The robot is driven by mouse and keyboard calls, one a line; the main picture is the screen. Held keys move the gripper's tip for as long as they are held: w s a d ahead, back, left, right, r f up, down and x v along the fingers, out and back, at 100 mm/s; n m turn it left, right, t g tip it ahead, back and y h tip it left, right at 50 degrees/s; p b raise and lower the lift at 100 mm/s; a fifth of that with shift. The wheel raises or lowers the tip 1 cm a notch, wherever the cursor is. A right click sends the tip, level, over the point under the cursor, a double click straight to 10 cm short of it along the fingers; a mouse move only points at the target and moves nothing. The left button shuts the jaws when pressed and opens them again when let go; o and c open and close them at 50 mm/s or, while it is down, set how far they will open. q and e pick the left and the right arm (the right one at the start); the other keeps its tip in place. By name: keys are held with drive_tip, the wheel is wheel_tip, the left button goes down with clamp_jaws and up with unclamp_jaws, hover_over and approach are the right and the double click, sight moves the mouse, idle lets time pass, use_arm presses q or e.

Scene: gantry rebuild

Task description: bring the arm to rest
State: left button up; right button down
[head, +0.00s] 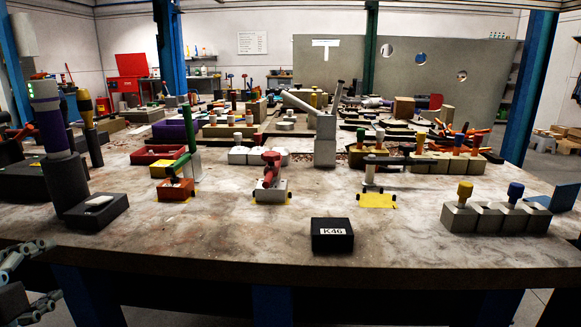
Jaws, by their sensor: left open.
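My left gripper (45,270) shows at the lower left edge of the head view, cut off by the frame. Its grey jointed fingers are apart, with nothing seen between them. It is in front of the worktable (250,222), near its left front edge, and appears clear of the tabletop. Most of the left arm is out of view. My right gripper is not seen.
A black block marked K46 (332,236) sits near the table's front edge. A dark base with a purple-banded column (48,118) stands closest to the left gripper. Grey blocks with knobs (490,218) stand at right. The front centre-left tabletop is bare.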

use_arm(q)
drive_tip(key=s+d+f+n+g+h, duration=0.1)
drive_tip(key=s+d+f+n+g, duration=0.4)
drive_tip(key=s, duration=0.4)
drive_tip(key=s+d+f+n+g+h, duration=0.25)
drive_tip(key=s+f+n+g, duration=0.25)
drive_tip(key=s+n, duration=0.3)
drive_tip(key=s+a+f+g, duration=0.1)
drive_tip(key=s+f, duration=0.2)
drive_tip(key=f, duration=1.1)
drive_tip(key=s+a+f+g, duration=0.1)
drive_tip(key=s+f, duration=0.2)
drive_tip(key=f, duration=1.1)
drive_tip(key=s+a+f, duration=0.1)
drive_tip(key=s+f, duration=1.2)
drive_tip(key=s, duration=0.4)
drive_tip(key=shift+s+f+m+g+y, duration=0.25)
drive_tip(key=shift+f+m+g+y, duration=0.05)
drive_tip(key=shift+f+g+y, duration=0.1)
